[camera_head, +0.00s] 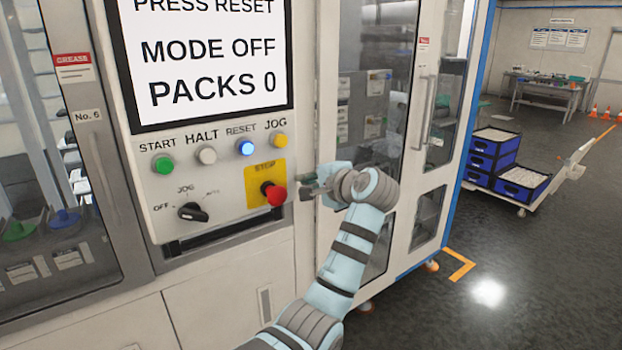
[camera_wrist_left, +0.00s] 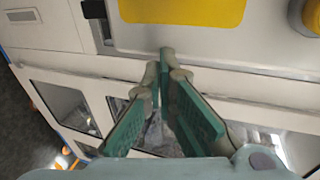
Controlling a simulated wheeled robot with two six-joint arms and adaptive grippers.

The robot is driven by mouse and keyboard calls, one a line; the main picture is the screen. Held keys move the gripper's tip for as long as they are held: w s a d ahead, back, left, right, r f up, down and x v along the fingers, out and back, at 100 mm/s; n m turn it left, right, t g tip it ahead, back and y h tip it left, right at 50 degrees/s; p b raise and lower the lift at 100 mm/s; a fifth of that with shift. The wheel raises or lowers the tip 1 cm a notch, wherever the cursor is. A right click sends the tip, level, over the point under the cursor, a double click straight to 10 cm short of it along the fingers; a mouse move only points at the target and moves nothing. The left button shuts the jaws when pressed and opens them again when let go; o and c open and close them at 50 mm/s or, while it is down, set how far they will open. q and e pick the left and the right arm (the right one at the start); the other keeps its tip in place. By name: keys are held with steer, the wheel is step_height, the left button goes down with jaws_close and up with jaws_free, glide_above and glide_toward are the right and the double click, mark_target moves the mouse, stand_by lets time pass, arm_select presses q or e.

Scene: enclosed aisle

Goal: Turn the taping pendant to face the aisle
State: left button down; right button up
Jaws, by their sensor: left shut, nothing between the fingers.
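The taping pendant (camera_head: 225,178) is a pale panel in front of the machine's doors. Its screen (camera_head: 205,65) reads PRESS RESET, MODE OFF, PACKS 0. Below sit START, HALT, RESET and JOG buttons, a black mode knob (camera_head: 192,212) and a red stop button (camera_head: 273,194) on a yellow plate. The RESET button (camera_head: 245,148) glows blue. My left gripper (camera_head: 306,188) is at the pendant's right edge, beside the stop button. In the left wrist view, its green-padded fingers (camera_wrist_left: 167,62) meet at the tips, close to the pendant's edge (camera_wrist_left: 270,45); contact cannot be told. My right gripper is not in view.
Glazed machine doors with a long handle (camera_head: 425,112) stand right of the pendant. The dark aisle floor (camera_head: 540,260) is open at the right. A cart with blue crates (camera_head: 493,150) stands there, and a bench (camera_head: 545,88) and orange cones are farther back.

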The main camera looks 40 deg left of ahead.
arm_select(q)
steer(key=f+p+v, duration=0.1)
steer(key=v, duration=1.2)
steer(key=shift+w+d, duration=0.25)
steer(key=shift+d, duration=0.45)
